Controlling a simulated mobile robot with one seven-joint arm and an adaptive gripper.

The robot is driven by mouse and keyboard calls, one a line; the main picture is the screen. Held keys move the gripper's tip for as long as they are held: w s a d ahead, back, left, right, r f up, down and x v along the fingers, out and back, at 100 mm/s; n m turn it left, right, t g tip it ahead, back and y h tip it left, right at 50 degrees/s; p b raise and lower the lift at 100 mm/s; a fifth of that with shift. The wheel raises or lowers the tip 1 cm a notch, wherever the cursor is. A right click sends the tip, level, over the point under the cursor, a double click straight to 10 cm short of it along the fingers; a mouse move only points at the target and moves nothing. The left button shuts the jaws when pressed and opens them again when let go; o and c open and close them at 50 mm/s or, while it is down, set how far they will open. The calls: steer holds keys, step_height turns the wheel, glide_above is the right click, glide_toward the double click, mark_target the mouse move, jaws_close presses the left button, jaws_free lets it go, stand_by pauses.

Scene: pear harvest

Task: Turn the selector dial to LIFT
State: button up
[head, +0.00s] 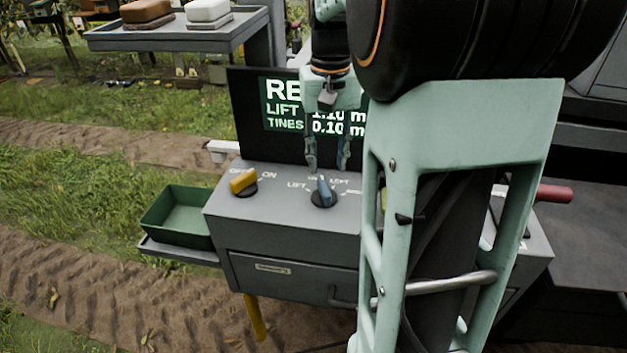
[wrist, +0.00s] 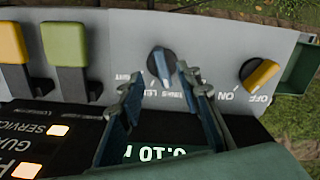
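The selector dial (head: 324,193) is a dark round base with a blue handle on the grey console top (head: 285,212). Its handle points roughly toward the screen, not at the LIFT label (head: 297,186) on its left; the exact setting is hard to read. In the wrist view the dial (wrist: 162,62) shows just beyond my fingertips, with labels partly hidden. My gripper (head: 328,168) hangs above and slightly behind the dial, fingers apart and empty. In the wrist view my gripper (wrist: 156,80) is open, with the dial appearing between and beyond the tips, not gripped.
A yellow OFF/ON knob (head: 243,182) sits left of the dial. The screen (head: 268,115) behind reads LIFT 1.10 m and TINES 0.10 m, partly covered. Yellow (wrist: 12,42) and green (wrist: 64,44) levers stand on the console. A green tray (head: 178,215) is at the left.

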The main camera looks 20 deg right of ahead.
mark_target(326, 191)
step_height(326, 191, down, 9)
stand_by(0.3)
steer(key=shift+c, duration=0.7)
jaws_close()
